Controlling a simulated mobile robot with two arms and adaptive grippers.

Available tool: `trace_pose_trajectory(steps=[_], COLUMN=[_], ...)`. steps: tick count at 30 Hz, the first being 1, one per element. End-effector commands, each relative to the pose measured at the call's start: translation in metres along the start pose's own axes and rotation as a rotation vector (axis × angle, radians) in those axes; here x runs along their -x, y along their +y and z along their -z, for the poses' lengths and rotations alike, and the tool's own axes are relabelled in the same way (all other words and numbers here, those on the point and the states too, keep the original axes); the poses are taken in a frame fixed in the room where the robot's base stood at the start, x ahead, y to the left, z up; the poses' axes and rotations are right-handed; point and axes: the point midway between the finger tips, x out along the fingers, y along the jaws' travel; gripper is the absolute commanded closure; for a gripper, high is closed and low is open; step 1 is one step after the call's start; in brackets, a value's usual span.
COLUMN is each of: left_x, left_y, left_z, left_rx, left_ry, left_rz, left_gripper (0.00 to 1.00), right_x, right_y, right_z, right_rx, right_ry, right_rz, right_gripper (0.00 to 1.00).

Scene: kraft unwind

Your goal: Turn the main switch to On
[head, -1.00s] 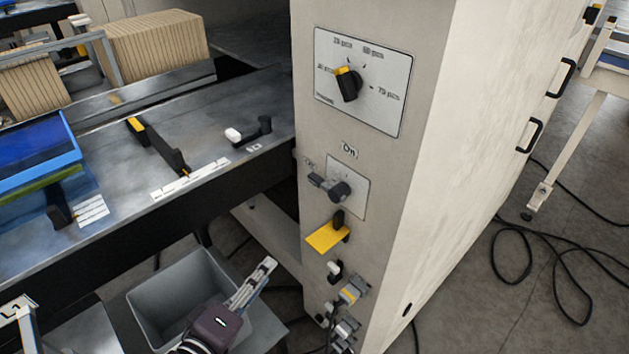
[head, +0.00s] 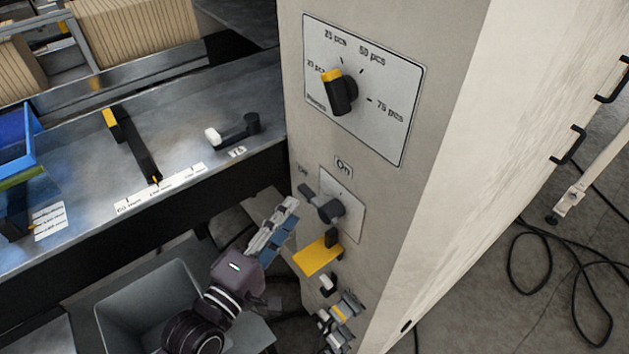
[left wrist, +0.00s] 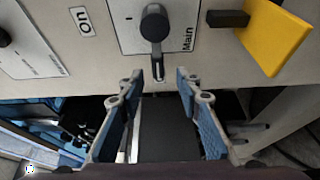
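The main switch (head: 330,207) is a dark grey rotary knob with a lever handle on a pale plate on the cabinet's front. My left gripper (head: 286,216) is just left of the switch. Its blue-padded fingers (left wrist: 160,88) are open, one on each side of the lever's line, with nothing between them.
A yellow plate on a dark knob (head: 318,256) sits just below the switch. A larger piece-count dial (head: 340,92) is above. A grey bin (head: 135,305) and the metal table (head: 190,125) are to the left.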

Motion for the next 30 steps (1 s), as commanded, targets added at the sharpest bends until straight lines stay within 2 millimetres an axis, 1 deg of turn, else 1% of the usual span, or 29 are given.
trace_pose_trajectory(steps=[5,10,12,15,21,25,26,30], left_x=[-0.025,-0.052,-0.061,-0.069,-0.074,-0.073,-0.073,-0.073], left_y=[0.003,0.003,0.002,0.002,0.0,0.0,0.0,0.0], left_z=[0.0,0.0,0.0,0.0,0.0,0.0,0.0,0.0], left_rx=[0.001,0.0,0.0,0.0,0.0,0.0,0.0,0.0], left_ry=[0.0,0.0,0.0,0.0,0.0,0.0,0.0,0.0], left_rz=[-0.003,-0.003,-0.002,-0.001,0.001,0.0,0.0,0.001], left_gripper=[0.68,0.68,0.68,0.68,0.68,0.68,0.7,0.86], right_x=[0.007,0.013,0.014,0.015,0.014,0.014,0.014,0.014], right_y=[-0.004,-0.021,-0.026,-0.025,-0.017,-0.014,-0.014,-0.012], right_z=[-0.009,-0.022,-0.022,-0.018,-0.004,-0.004,-0.004,-0.005], right_rx=[-0.001,-0.006,-0.006,-0.005,-0.003,-0.002,-0.002,-0.003], right_ry=[-0.012,-0.032,-0.033,-0.028,-0.008,-0.006,-0.006,-0.008], right_rz=[0.005,0.024,0.029,0.029,0.019,0.016,0.016,0.014], right_gripper=[0.48,0.48,0.48,0.48,0.48,0.48,0.48,0.48])
